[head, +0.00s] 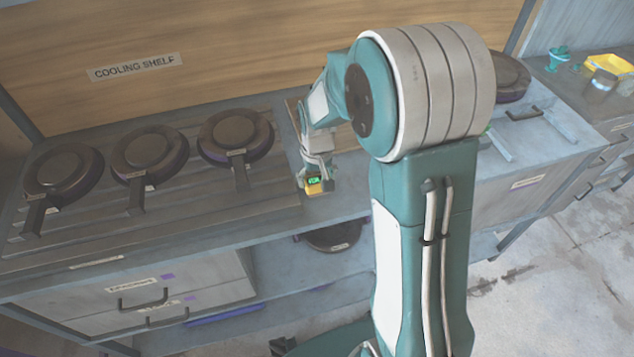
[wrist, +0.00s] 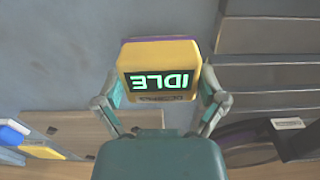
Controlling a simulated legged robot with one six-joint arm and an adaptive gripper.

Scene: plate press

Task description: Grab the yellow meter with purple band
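The yellow meter (head: 318,187) is at the end of my arm in the head view, by the front part of the bench top. In the wrist view the yellow meter (wrist: 157,55) fills the space between my fingers. Its green display reads IDLE upside down, and a purple band shows along its far edge. My gripper (wrist: 161,92) has one finger against each side of the meter and looks shut on it. In the head view my gripper (head: 316,172) points down at the meter. Whether the meter touches the bench top cannot be told.
Several dark round pans (head: 150,155) with handles lie on the slatted rack to the left, below the COOLING SHELF sign (head: 134,67). Another pan (head: 335,236) sits on the lower shelf. A yellow tray (head: 608,65) and a jar (head: 600,84) stand far right.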

